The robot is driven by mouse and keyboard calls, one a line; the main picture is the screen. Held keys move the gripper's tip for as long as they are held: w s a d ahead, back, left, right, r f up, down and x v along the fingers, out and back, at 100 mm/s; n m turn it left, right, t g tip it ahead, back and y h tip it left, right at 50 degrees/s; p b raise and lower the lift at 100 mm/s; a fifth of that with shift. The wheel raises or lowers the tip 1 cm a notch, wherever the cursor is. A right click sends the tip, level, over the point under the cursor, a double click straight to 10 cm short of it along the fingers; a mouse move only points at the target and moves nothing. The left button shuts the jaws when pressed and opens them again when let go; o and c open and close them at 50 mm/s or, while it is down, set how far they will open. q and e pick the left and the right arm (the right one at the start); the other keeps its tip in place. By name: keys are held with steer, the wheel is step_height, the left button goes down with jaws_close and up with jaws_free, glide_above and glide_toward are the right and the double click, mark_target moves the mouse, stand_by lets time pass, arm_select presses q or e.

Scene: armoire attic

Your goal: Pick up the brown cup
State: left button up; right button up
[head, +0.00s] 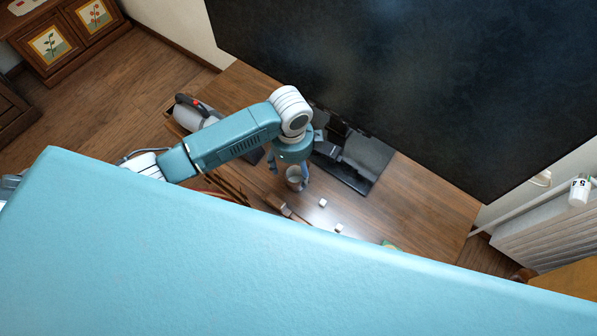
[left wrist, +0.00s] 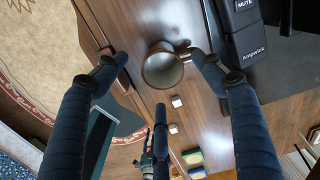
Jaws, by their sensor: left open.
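The brown cup (head: 296,179) stands on the wooden table, looking greyish from above in the head view. My left gripper (head: 289,171) is open right at the cup, pointing down. In the left wrist view its dark fingers (left wrist: 160,72) are spread, one to each side of the cup and one below it in the picture. I cannot tell whether any finger touches the cup. My right gripper is not in view.
A large dark screen (head: 420,80) on a black stand (head: 352,160) rises behind the cup. Small white cubes (head: 323,203) lie to the cup's right. A grey and black device (head: 194,112) is at the table's left.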

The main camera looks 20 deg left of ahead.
mark_target(294, 177)
arm_select(q)
steer(key=shift+f, duration=1.2)
step_height(294, 177, down, 4)
steer(key=shift+w+f, duration=0.15)
steer(key=shift+f, duration=0.15)
steer(key=c, duration=1.2)
steer(key=shift+c, duration=0.9)
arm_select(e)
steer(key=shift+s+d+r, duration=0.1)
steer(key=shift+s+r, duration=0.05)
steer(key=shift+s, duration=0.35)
